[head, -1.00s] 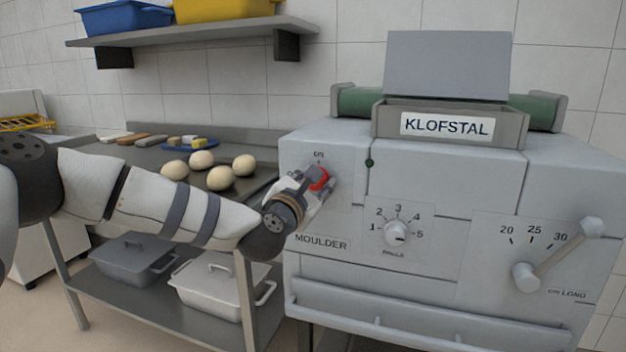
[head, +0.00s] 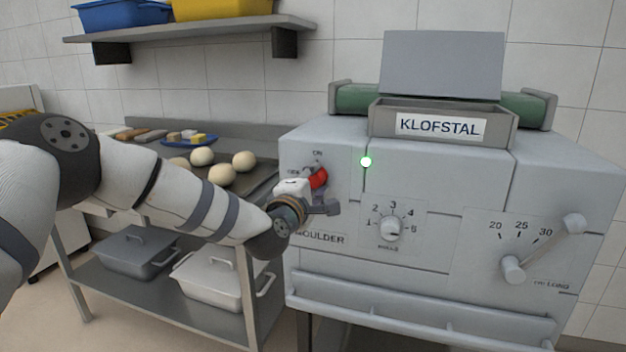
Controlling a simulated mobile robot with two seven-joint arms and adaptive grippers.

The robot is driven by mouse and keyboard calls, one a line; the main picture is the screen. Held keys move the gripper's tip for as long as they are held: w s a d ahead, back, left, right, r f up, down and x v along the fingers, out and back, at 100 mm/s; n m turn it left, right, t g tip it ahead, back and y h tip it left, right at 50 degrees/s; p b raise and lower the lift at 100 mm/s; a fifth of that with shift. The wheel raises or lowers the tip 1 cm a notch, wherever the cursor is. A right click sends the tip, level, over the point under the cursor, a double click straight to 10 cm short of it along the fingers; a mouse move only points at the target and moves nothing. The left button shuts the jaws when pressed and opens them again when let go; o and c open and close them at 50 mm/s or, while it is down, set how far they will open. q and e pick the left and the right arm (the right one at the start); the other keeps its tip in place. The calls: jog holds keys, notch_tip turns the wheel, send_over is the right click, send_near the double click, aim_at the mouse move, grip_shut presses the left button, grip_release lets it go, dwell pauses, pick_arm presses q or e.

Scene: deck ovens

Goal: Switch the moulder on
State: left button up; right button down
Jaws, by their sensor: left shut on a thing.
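The moulder (head: 450,180) is a large pale grey machine with a KLOFSTAL plate, filling the right of the head view. Its red rotary switch (head: 319,178) is on the upper left of the front panel, just below the ON mark. A small lamp (head: 366,162) to the right of the switch glows bright green. My left gripper (head: 318,192) is at the switch and shut on it; the wrist and fingers cover part of the switch and its plate. My right gripper is not in view.
A numbered dial (head: 390,229) and a lever (head: 545,248) are on the moulder's front. A steel table (head: 130,150) with several dough balls stands to the left, with lidded bins (head: 137,252) underneath. A wall shelf (head: 190,32) holds blue and yellow crates.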

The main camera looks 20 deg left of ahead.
pick_arm(q)
jog(key=shift+m, duration=0.6)
jog(key=o, duration=1.2)
jog(key=shift+c, duration=0.2)
jog(key=s, duration=1.2)
jog(key=shift+a, duration=0.25)
